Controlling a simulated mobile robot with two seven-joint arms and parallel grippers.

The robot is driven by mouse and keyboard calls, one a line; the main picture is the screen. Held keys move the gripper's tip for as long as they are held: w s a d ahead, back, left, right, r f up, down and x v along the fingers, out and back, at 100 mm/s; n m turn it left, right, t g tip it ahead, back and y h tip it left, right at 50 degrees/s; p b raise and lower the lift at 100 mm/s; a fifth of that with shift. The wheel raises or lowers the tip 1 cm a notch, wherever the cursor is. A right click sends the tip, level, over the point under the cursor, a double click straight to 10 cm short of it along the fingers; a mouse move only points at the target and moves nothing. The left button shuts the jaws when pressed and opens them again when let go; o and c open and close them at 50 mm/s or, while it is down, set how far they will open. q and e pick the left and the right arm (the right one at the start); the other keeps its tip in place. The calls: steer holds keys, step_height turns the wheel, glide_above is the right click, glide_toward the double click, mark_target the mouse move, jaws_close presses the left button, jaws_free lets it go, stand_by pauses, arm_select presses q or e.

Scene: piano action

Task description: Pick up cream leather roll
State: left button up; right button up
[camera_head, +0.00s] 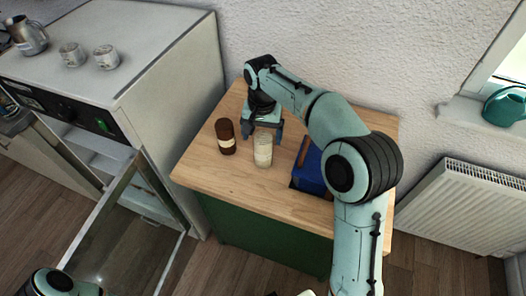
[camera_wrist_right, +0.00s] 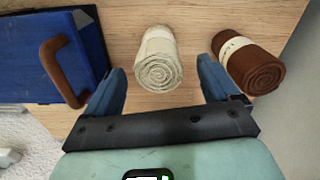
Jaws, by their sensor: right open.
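The cream leather roll (camera_head: 263,150) stands on the wooden worktop, with a paler band around it. My right gripper (camera_head: 262,130) is open just behind and above it in the head view. In the right wrist view, the cream roll (camera_wrist_right: 158,55) shows its spiral end between and just beyond the two open fingers of my right gripper (camera_wrist_right: 160,70). The fingers do not visibly touch it. My left gripper is not in view.
A brown roll (camera_head: 225,137) with a cream band stands left of the cream one. A blue case (camera_head: 309,168) with a brown handle (camera_wrist_right: 60,70) lies to the right, partly behind my arm. An open oven door (camera_head: 125,225) is at the left. The front worktop (camera_head: 235,190) is clear.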

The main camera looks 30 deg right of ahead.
mark_target(263, 151)
steer(key=shift+d+f+b, duration=0.2)
steer(key=shift+f+b, duration=0.1)
steer(key=shift+f, duration=2.4)
steer(key=shift+w, duration=0.1)
steer(key=c, duration=1.2)
